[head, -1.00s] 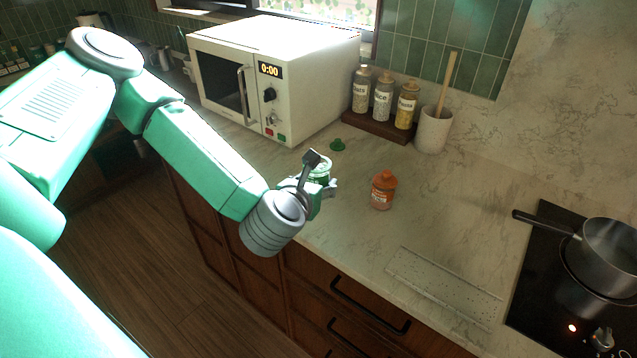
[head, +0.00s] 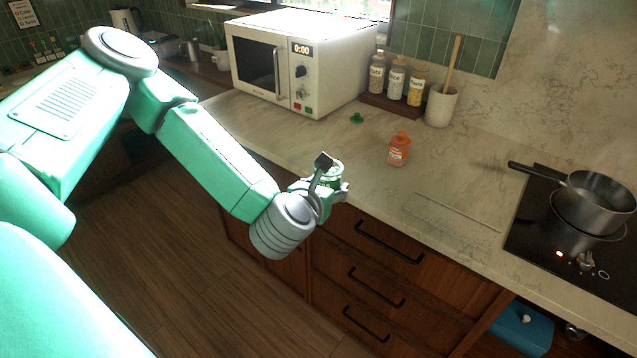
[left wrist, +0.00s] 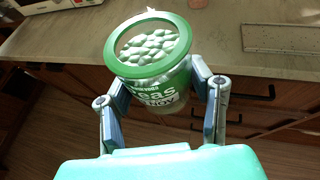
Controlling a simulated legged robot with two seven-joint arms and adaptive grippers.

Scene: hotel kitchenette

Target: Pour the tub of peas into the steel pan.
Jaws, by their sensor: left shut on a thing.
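The tub of peas (left wrist: 155,88) is a green and white open-topped tub, full of pale green peas, seen in the left wrist view. It looks roughly upright. My left gripper (left wrist: 161,84) is shut on its sides, one finger on each side. In the head view the tub (head: 334,170) is partly hidden by my left gripper (head: 325,186), which is at the counter's front edge. The steel pan (head: 597,203) stands on the black hob at the right, well apart from the tub, its dark handle pointing left. My right gripper is not in view.
A white microwave (head: 300,62), several labelled jars (head: 396,82) and a utensil crock (head: 441,106) line the back.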

